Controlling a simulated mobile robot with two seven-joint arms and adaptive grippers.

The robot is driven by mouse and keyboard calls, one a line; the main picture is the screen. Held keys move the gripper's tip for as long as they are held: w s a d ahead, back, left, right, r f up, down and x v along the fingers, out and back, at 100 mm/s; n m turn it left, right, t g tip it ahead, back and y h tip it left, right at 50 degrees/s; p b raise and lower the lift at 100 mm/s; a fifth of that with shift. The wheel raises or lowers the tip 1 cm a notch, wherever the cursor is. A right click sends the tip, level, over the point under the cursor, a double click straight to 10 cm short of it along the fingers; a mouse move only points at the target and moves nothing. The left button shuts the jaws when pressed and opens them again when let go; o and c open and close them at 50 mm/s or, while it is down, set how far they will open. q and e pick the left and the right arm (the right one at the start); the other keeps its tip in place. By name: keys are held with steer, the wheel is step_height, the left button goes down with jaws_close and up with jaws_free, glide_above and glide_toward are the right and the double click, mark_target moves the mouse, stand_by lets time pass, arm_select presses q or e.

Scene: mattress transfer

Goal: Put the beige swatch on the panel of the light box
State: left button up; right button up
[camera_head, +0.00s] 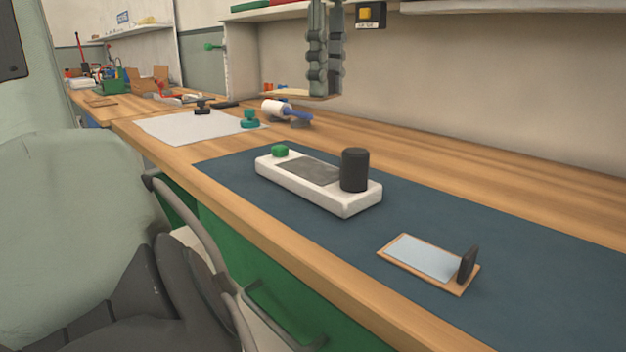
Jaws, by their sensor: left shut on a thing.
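My left gripper (322,85) hangs down at the top centre, shut on a thin tan plate, the beige swatch (285,95), seen almost edge-on and roughly level. Its top face hardly shows, and its grip is hidden between the fingers. The light box (335,203) is a white, low, long body on the dark blue mat. It has a bare dark grey panel (310,170), a green knob (280,151) at its far end and a black cylinder (354,170) at its near end. The swatch is held up clear of it. My right gripper is not in view.
A pale blue swatch (425,258) with a black upright tab lies on the mat (540,270), right of the light box. Farther back are a white sheet (185,127), a teal knob (250,119) and a white roll (273,107). The mat's right side is clear.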

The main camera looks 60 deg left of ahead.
arm_select(q)
steer(key=s+a+f+b, duration=0.15)
steer(key=s+a, duration=0.25)
steer(key=s, duration=0.4)
steer(key=p, duration=0.1)
glide_above(335, 174)
steer(key=shift+n, duration=0.4)
step_height(335, 174, down, 8)
steer(key=shift+r, duration=0.25)
step_height(335, 174, down, 4)
steer(key=shift+r, duration=0.1)
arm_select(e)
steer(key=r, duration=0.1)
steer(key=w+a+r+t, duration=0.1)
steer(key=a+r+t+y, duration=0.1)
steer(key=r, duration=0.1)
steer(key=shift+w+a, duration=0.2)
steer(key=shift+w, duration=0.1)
arm_select(q)
steer(key=shift+f+b, duration=0.25)
steer(key=shift+b, duration=0.2)
steer(key=o, duration=1)
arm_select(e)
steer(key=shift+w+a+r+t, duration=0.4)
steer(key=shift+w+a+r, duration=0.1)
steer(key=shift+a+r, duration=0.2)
